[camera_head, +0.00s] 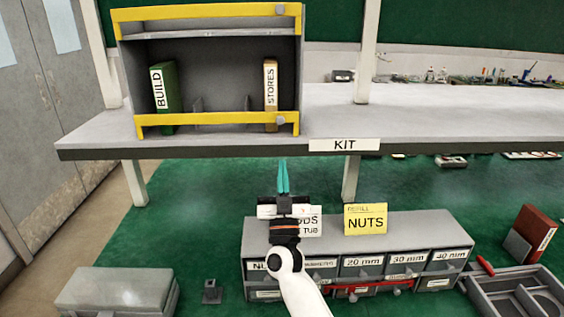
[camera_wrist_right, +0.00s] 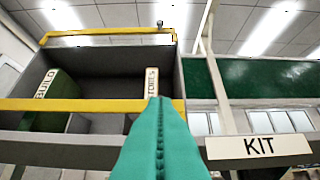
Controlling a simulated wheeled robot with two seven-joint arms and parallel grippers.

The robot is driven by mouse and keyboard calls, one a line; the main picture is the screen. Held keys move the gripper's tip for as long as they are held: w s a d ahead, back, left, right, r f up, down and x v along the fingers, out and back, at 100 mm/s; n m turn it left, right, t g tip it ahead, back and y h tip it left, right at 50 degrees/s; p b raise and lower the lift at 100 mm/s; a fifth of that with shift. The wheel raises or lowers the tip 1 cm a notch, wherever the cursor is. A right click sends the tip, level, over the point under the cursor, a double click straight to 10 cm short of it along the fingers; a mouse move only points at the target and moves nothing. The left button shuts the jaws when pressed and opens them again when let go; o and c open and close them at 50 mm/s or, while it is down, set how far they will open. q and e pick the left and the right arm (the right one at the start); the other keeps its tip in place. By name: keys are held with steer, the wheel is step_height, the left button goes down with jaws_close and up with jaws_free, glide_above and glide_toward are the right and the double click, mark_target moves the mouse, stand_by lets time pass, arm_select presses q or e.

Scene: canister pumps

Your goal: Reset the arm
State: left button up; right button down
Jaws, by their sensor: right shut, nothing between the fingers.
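My right gripper (camera_head: 283,178) has teal fingers that are closed together with nothing between them. It points up and away, in front of the shelf edge and above the drawer unit. In the right wrist view the teal fingers (camera_wrist_right: 160,140) are pressed together and point toward the yellow-edged rack (camera_wrist_right: 25,104). My right arm (camera_head: 300,290) rises from the bottom middle of the head view. My left gripper does not show in either view.
The shelf (camera_head: 430,125) with a KIT label (camera_head: 344,145) holds a rack (camera_head: 218,119) with a green BUILD binder (camera_head: 168,95) and a STORES binder (camera_head: 270,90). Below stand a drawer unit (camera_head: 440,232), a yellow NUTS card (camera_head: 366,218), a grey case (camera_head: 115,292) and a tray (camera_head: 515,292).

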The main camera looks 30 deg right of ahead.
steer(key=s+a+f+n+g+y, duration=0.2)
steer(key=a+f+n+y, duration=0.9)
steer(key=y, duration=0.4)
steer(key=s+a+f+g+y, duration=0.2)
steer(key=s+a+f+g, duration=0.3)
steer(key=s+f+g, duration=0.55)
steer(key=s+d+f+m+g+h, duration=0.15)
steer(key=s+f+g, duration=0.3)
steer(key=s, duration=0.45)
steer(key=s+f+m+g+h, duration=0.1)
steer(key=s+f+g+h, duration=0.15)
steer(key=s+f, duration=0.55)
step_height(320, 180, down, 22)
steer(key=s+g+y, duration=0.1)
steer(key=s, duration=0.2)
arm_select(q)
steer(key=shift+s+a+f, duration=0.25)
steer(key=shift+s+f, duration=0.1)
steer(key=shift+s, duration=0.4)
arm_select(e)
steer(key=s+d+f+g, duration=0.1)
steer(key=s+d+f, duration=0.2)
steer(key=s+f, duration=1.3)
steer(key=shift+s+f, duration=0.2)
steer(key=shift+f, duration=0.4)
